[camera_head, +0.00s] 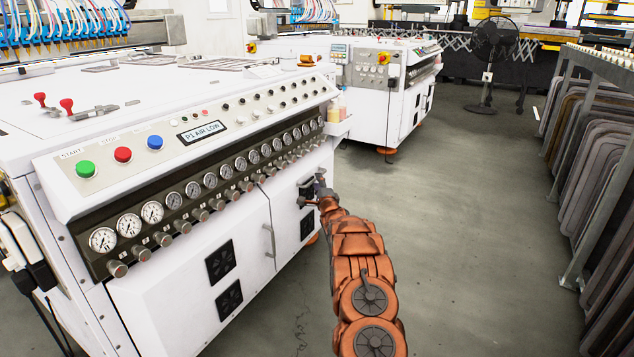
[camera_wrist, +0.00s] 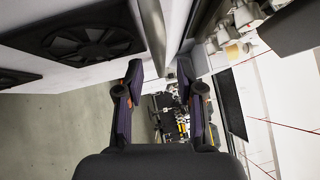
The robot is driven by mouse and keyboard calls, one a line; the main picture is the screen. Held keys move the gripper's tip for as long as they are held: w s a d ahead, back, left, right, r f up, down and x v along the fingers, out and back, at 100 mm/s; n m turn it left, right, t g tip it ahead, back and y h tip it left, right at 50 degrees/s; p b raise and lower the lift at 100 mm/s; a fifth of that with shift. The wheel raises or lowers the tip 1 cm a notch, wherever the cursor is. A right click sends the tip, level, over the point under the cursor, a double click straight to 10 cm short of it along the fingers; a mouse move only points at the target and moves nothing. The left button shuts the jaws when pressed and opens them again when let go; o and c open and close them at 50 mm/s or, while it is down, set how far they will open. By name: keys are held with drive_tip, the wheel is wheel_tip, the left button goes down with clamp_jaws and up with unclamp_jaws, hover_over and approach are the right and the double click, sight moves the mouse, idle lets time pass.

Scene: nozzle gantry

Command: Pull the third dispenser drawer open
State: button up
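No dispenser drawer can be made out for certain in either view. The white machine (camera_head: 165,300) in the head view has cabinet doors below a row of gauges. My gripper (camera_head: 310,190) is at the front of its right end, small and partly hidden by my arm. In the wrist view my gripper (camera_wrist: 158,76) has its two dark fingers spread apart. A grey metal bar (camera_wrist: 152,35) reaches down from the top edge towards the gap between the fingertips. Contact with it cannot be told. Nothing is clearly held.
A door handle (camera_head: 268,241) and black vent fans (camera_head: 220,261) are on the machine front; a fan also shows close by in the wrist view (camera_wrist: 90,40). Racks of dark panels (camera_head: 590,150) line the right side. The grey floor (camera_head: 460,220) between is clear.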

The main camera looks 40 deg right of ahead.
drive_tip(key=shift+b+x, duration=0.55)
drive_tip(key=shift+x, duration=0.9)
clamp_jaws()
